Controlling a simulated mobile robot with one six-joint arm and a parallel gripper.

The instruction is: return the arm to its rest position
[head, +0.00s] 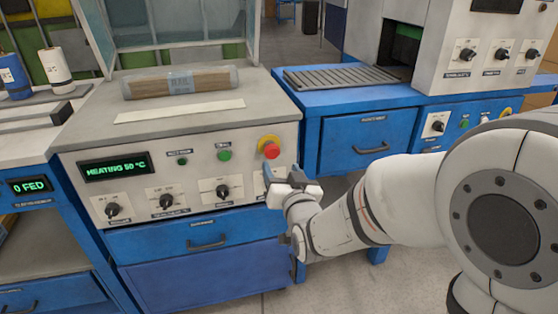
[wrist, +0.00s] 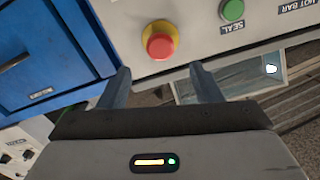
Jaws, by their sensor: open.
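My gripper (head: 291,180) is in front of the grey-white machine's front panel, just below the red emergency-stop button on its yellow base (head: 270,148). In the wrist view my gripper (wrist: 162,85) shows two fingers spread apart with nothing between them. The red button (wrist: 160,45) is just beyond the fingertips, and I see a gap between them. My arm reaches in from the right in the head view.
The machine's display (head: 115,167) reads "HEATING 50 °C". A wrapped wooden bundle (head: 180,82) lies on its top. A green button (head: 224,155) and several black knobs are on the panel. A blue cabinet with a roller conveyor (head: 340,78) stands to the right.

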